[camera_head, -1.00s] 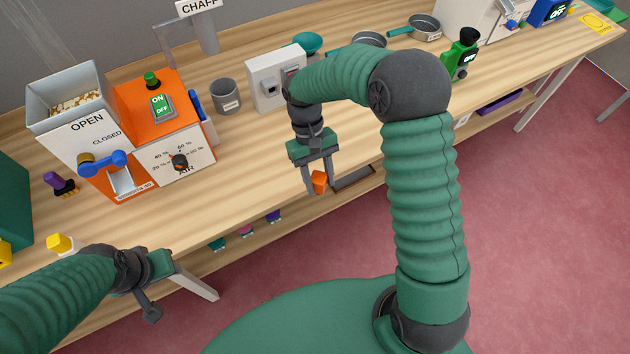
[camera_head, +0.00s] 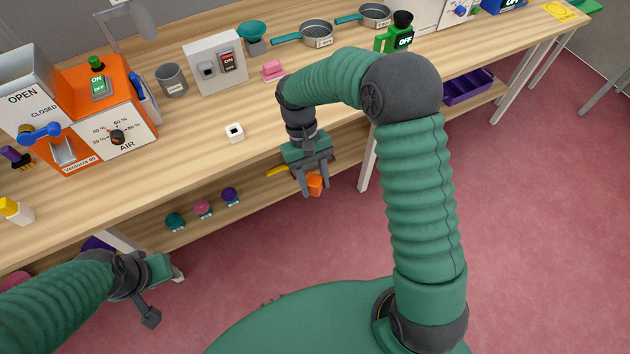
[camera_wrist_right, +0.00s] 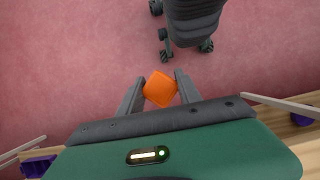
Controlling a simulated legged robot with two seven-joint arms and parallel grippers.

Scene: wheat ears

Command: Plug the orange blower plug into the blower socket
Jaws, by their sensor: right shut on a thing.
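The orange blower plug (camera_head: 314,184) is held between the fingertips of my right gripper (camera_head: 316,178), in front of the bench's front edge. In the right wrist view the plug (camera_wrist_right: 160,89) sits between the two grey fingers (camera_wrist_right: 158,92), with floor behind it.
A small white block with a dark square (camera_head: 235,132) lies on the bench. The orange machine (camera_head: 105,110), a grey cup (camera_head: 172,80), a pink block (camera_head: 273,70) and pans (camera_head: 317,34) stand around the panel box. A purple bin (camera_head: 467,87) is below the bench.

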